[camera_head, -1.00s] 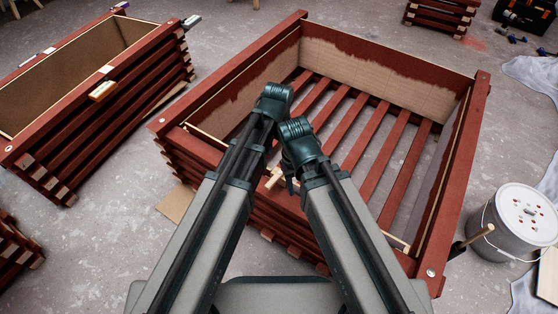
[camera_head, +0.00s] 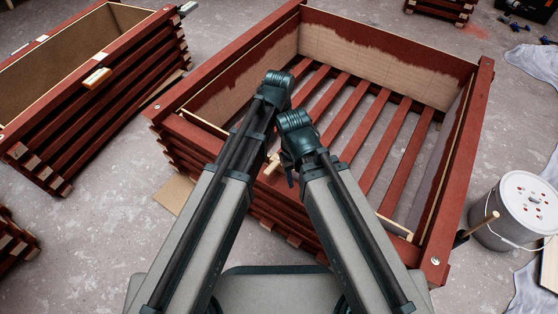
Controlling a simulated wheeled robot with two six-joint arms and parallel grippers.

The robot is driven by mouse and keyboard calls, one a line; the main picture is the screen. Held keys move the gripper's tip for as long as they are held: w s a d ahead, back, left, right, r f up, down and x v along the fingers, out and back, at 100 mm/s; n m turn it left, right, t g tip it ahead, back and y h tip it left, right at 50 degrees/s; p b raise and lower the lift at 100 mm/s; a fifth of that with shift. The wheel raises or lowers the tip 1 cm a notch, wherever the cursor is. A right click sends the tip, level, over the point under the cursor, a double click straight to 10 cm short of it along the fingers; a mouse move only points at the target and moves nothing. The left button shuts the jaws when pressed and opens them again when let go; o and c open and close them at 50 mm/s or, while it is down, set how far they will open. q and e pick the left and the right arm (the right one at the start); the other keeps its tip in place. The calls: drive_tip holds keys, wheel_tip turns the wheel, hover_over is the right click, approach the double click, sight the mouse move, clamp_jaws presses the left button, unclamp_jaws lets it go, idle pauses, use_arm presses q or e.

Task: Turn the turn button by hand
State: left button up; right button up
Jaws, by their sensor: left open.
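A small pale wooden piece (camera_head: 272,165), which looks like the turn button, sits at the near rim of the large red slatted crate (camera_head: 455,185). It lies slanted, and part of it is hidden by my arms. My left gripper (camera_head: 289,175) shows as small dark fingers just right of the wooden piece, between my two arms. It is open, with nothing seen between its fingers. I cannot tell whether it touches the piece. My right gripper is hidden behind the arm links.
A second red crate (camera_head: 120,85) stands at the left with a small wooden block (camera_head: 97,78) on its rim. A grey lidded bucket (camera_head: 515,210) stands at the right. Pale cloths lie at the right edge.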

use_arm(q)
wheel_tip(320, 180, down, 8)
drive_tip(key=b, duration=0.7)
drive_tip(key=shift+f, duration=0.25)
clamp_jaws()
idle(0.9)
